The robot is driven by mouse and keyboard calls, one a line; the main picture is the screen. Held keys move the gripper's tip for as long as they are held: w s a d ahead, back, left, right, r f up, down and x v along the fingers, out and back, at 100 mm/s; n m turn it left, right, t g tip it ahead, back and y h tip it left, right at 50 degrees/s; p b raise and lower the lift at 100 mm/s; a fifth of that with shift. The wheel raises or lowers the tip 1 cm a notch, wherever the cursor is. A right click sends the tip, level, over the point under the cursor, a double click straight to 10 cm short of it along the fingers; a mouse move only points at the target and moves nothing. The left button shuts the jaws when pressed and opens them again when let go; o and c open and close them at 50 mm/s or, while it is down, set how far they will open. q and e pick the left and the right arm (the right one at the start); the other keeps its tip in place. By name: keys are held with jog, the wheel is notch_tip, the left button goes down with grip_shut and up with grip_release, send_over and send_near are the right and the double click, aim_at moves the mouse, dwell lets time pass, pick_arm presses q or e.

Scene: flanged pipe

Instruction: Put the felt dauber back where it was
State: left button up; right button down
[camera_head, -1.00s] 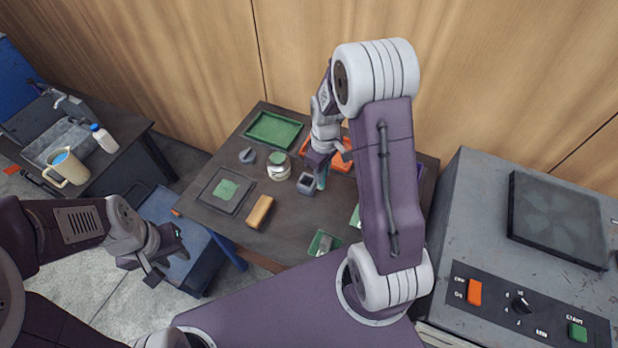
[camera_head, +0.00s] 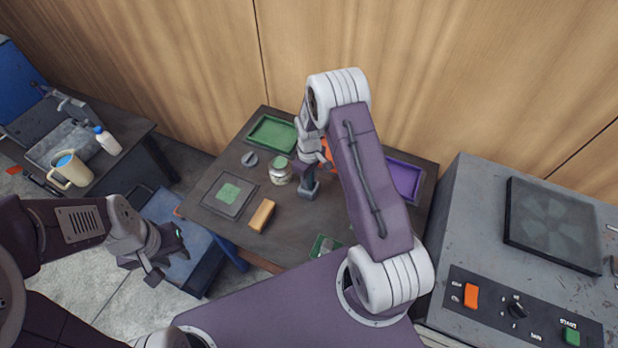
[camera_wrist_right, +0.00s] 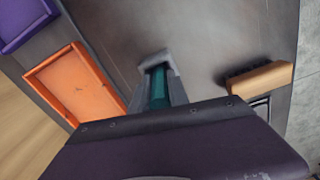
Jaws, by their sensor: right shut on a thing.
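My right gripper (camera_head: 309,178) is over the middle of the dark table, shut on the felt dauber. The dauber (camera_wrist_right: 158,88) shows as a teal-green shaft between the fingers in the right wrist view. A small grey square holder (camera_head: 308,191) is directly at the gripper's tip; it also shows in the right wrist view (camera_wrist_right: 152,59). The dauber's lower end is hidden, so I cannot tell how deep in the holder it is. My left gripper (camera_head: 166,258) is open and empty, off the table's left side.
A lidded jar (camera_head: 281,174) stands close left of the holder. A wooden brush (camera_head: 262,215), a pad with a green square (camera_head: 229,194) and a green tray (camera_head: 270,134) are further left. Orange (camera_wrist_right: 78,86) and purple (camera_head: 405,180) trays lie behind. A grey machine (camera_head: 480,220) stands right.

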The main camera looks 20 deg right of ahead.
jog(key=shift+f, duration=0.1)
jog(key=c, duration=1.3)
grip_release()
jog(key=shift+o, duration=0.2)
